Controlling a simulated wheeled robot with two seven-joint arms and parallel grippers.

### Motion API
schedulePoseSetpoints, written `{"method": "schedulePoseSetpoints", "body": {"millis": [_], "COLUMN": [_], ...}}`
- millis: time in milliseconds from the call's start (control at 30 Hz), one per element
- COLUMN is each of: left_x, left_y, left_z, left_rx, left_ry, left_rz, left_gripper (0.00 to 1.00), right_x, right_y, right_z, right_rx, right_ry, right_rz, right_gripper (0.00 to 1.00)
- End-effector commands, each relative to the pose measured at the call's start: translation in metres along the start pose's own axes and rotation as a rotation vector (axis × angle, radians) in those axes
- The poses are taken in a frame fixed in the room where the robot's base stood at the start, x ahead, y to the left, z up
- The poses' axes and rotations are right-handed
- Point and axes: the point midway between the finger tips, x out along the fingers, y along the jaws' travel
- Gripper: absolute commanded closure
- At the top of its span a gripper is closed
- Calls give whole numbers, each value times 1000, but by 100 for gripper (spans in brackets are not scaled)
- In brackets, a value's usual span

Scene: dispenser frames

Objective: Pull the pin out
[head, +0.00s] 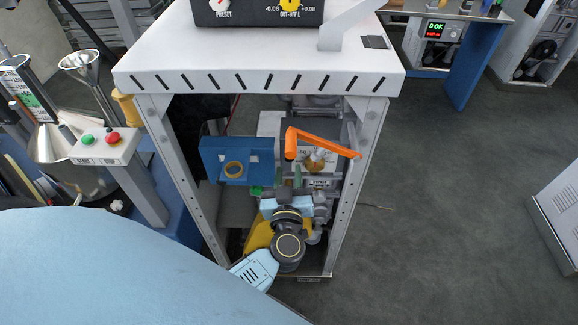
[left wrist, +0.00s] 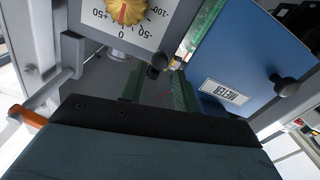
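My left gripper (head: 289,177) reaches into the open front of the dispenser frame (head: 357,180). In the left wrist view its two green fingers (left wrist: 157,92) stand apart with a clear gap and nothing held between them. A small black round knob (left wrist: 158,62), which may be the head of the pin, shows just beyond the gap, below the white dial plate (left wrist: 115,22). It appears apart from the fingers. In the head view I cannot make out the pin. My right gripper is in neither view.
An orange lever (head: 320,142) lies just right of and above the gripper. A blue panel (head: 225,152) is on the left; the left wrist view shows a blue meter box (left wrist: 240,62) with a black knob. The frame's posts and white top (head: 260,62) bound the opening.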

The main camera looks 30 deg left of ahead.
Motion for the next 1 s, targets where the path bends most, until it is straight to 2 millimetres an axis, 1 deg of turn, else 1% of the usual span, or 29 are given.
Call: {"method": "schedulePoseSetpoints", "body": {"millis": [33, 200, 300, 433, 600, 1000], "left_x": [-14, -53, -74, -93, -106, -107], "left_y": [0, 0, 0, 0, 0, 0], "left_z": [1, 1, 1, 1, 0, 0], "left_rx": [0, 0, -1, 1, 0, 0], "left_ry": [-6, -5, -5, -3, -1, -1], "left_rz": [0, -1, 0, 0, 0, 1], "left_gripper": [69, 69, 69, 69, 69, 69], "right_x": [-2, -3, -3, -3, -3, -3], "right_y": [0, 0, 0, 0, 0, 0], "right_z": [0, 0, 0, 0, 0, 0], "right_rx": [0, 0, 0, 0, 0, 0], "right_ry": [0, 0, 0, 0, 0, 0], "right_rz": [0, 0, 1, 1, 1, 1], "right_gripper": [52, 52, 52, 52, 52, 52]}}
